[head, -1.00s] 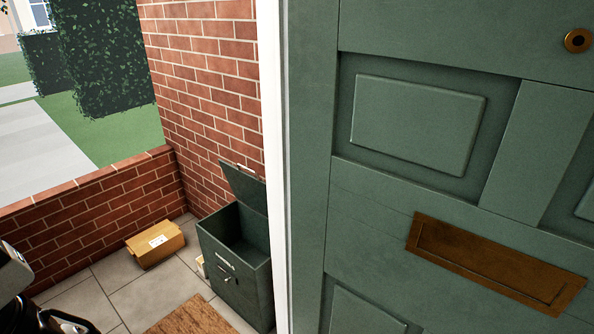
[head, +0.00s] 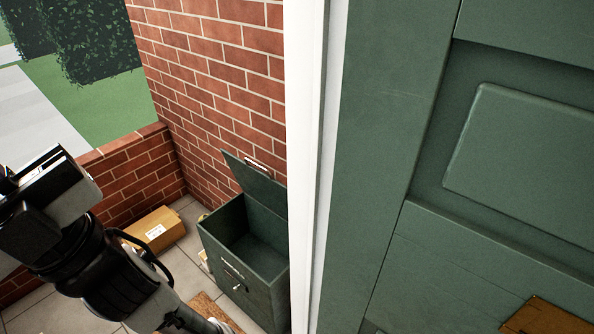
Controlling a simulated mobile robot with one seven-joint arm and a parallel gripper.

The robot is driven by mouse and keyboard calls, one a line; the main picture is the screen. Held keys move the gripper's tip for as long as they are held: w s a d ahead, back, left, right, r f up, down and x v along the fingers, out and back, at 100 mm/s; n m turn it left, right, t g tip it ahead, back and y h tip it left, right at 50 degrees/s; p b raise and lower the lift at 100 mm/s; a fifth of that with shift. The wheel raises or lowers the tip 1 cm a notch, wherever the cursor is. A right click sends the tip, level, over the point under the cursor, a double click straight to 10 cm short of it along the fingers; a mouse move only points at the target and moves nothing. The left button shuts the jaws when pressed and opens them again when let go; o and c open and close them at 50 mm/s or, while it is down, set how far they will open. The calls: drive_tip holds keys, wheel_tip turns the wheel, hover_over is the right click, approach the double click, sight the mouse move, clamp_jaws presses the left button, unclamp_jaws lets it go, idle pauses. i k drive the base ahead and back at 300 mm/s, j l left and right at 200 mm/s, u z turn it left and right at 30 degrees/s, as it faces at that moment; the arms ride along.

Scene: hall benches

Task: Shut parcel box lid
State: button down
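The dark green parcel box (head: 254,277) stands on the paving against the brick wall, left of the white door frame. Its lid (head: 254,181) is up, tilted back towards the wall, with a small handle strip near its top edge. The inside that shows looks empty. A key or small latch hangs on its front. My gripper (head: 35,170) is at the left edge, well left of the box and apart from it. Its fingers cannot be made out clearly.
A cardboard parcel (head: 158,231) lies on the paving left of the box, partly behind my arm. A doormat (head: 206,306) lies in front. The green door (head: 380,190) and white door frame (head: 307,150) fill the right. A low brick wall (head: 130,170) bounds the porch.

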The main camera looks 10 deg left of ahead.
sight(271, 192)
drive_tip(key=i+j, duration=0.15)
drive_tip(key=j, duration=0.2)
drive_tip(key=i+j+z, duration=0.1)
drive_tip(key=j, duration=0.25)
drive_tip(key=i+j+z, duration=0.1)
drive_tip(key=j, duration=0.3)
drive_tip(key=i+j, duration=0.2)
drive_tip(key=j, duration=0.15)
drive_tip(key=i+j+z, duration=0.1)
drive_tip(key=j, duration=0.3)
drive_tip(key=i+l, duration=0.1)
drive_tip(key=l, duration=0.2)
drive_tip(key=i+l, duration=0.15)
drive_tip(key=l, duration=0.2)
